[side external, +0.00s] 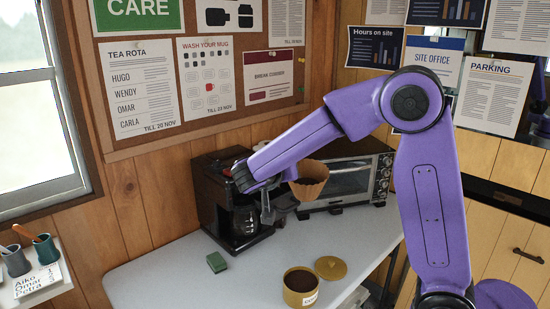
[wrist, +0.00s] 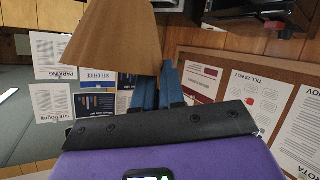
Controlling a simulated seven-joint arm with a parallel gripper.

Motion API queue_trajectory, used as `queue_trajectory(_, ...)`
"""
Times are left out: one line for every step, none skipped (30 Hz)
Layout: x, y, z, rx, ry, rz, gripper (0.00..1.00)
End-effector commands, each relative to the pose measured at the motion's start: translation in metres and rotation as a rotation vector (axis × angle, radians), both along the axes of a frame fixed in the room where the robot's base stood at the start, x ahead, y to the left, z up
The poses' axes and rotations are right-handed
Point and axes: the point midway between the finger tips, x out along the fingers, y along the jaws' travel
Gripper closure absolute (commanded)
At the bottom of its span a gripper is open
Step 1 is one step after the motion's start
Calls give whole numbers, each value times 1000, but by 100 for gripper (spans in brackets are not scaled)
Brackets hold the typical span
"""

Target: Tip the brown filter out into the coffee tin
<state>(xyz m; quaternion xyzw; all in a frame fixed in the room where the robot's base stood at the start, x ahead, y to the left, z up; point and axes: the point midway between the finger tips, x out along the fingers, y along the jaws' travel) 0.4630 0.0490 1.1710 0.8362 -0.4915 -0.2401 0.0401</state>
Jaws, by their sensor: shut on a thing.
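The brown filter (side external: 311,182) is a fluted paper cone, held in the air in front of the toaster oven with its wide end up. It fills the upper left of the wrist view (wrist: 112,38). My gripper (side external: 288,177) is shut on the filter's side; its blue fingers show in the wrist view (wrist: 170,82). I cannot see inside the filter. The coffee tin (side external: 300,287) stands open on the table, below the filter and towards the camera, with dark contents and a white label. Its gold lid (side external: 330,267) is just behind and to the right.
A black coffee maker (side external: 215,205) with a glass jug stands behind my gripper, and a toaster oven (side external: 350,180) stands behind the filter. A green sponge (side external: 216,262) lies on the pale table (side external: 165,278). The tabletop between sponge and tin is clear.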

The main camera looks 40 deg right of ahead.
Motion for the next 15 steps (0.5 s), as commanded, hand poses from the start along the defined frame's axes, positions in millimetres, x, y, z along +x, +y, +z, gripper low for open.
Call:
queue_trajectory(1,-2,-18,-4,15,2,100)
queue_trajectory(1,-2,-26,-4,16,3,100)
queue_trajectory(1,-2,-36,-5,15,4,100)
queue_trajectory(1,-1,-44,-4,15,5,100)
queue_trajectory(1,-1,-52,-4,15,6,100)
queue_trajectory(1,-2,-62,-4,15,6,100)
queue_trajectory(1,-1,-71,-4,16,5,100)
queue_trajectory(2,-1,-79,-5,15,6,100)
queue_trajectory(1,-2,-91,-4,16,6,100)
queue_trajectory(1,-2,-100,-4,16,6,100)
queue_trajectory(1,-1,-109,-4,16,7,100)
queue_trajectory(1,-1,-121,-3,16,8,100)
queue_trajectory(1,-1,-129,-4,15,8,100)
queue_trajectory(1,-2,-138,-3,15,7,100)
queue_trajectory(1,-2,-148,-3,14,8,100)
